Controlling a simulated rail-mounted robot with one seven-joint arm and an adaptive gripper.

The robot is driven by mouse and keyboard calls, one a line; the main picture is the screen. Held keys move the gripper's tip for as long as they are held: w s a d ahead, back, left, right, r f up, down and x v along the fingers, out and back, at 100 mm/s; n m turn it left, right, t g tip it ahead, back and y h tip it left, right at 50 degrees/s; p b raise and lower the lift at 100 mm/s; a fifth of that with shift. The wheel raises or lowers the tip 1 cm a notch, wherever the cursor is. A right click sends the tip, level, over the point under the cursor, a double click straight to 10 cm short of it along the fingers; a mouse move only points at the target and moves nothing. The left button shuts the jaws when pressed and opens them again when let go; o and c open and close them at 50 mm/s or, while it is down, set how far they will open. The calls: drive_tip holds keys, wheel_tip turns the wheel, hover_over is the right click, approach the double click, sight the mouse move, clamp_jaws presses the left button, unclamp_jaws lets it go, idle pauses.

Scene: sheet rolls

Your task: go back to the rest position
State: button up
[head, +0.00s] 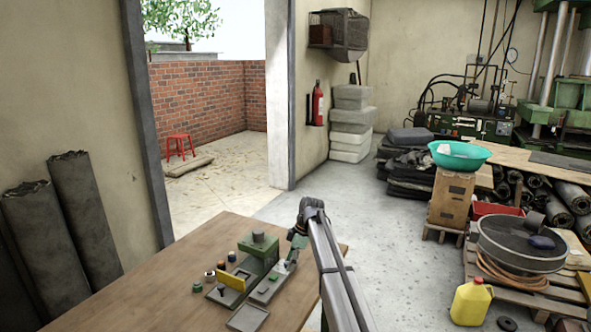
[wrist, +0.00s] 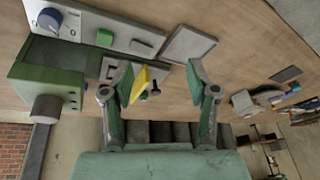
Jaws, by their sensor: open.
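My gripper (head: 291,262) is at the end of my arm, over the right part of the wooden table, close beside a green device (head: 262,250). In the wrist view my gripper (wrist: 158,78) is open with its two fingers wide apart. Nothing is held between them. A yellow plate (wrist: 139,82) shows beyond the left finger, partly hidden by it. In the head view the yellow plate (head: 231,281) stands at the front of the device. I cannot tell whether the gripper touches the device.
The wooden table (head: 160,285) is bare on its left. A flat grey tray (head: 247,318) and small coloured knobs (head: 210,275) lie by the device. Dark rolls (head: 85,210) lean on the left wall. A yellow jug (head: 471,303) and a pallet with a sieve (head: 522,243) stand right.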

drive_tip(key=s+d+f+m+h, duration=0.1)
drive_tip(key=s+d+f+m, duration=0.6)
drive_tip(key=s, duration=0.7)
drive_tip(key=s+d+f+m+t+h, duration=0.1)
drive_tip(key=s+d+f+m, duration=0.4)
drive_tip(key=s+f, duration=0.6)
drive_tip(key=s+d+f+m+h, duration=0.2)
drive_tip(key=s+d+f+m, duration=0.45)
drive_tip(key=s, duration=0.95)
drive_tip(key=s+f+g+b, duration=0.6)
drive_tip(key=s+f+b, duration=0.4)
drive_tip(key=s+f, duration=1.7)
drive_tip(key=shift+s+f+g, duration=0.2)
drive_tip(key=shift+s+g, duration=0.15)
drive_tip(key=shift+g, duration=0.05)
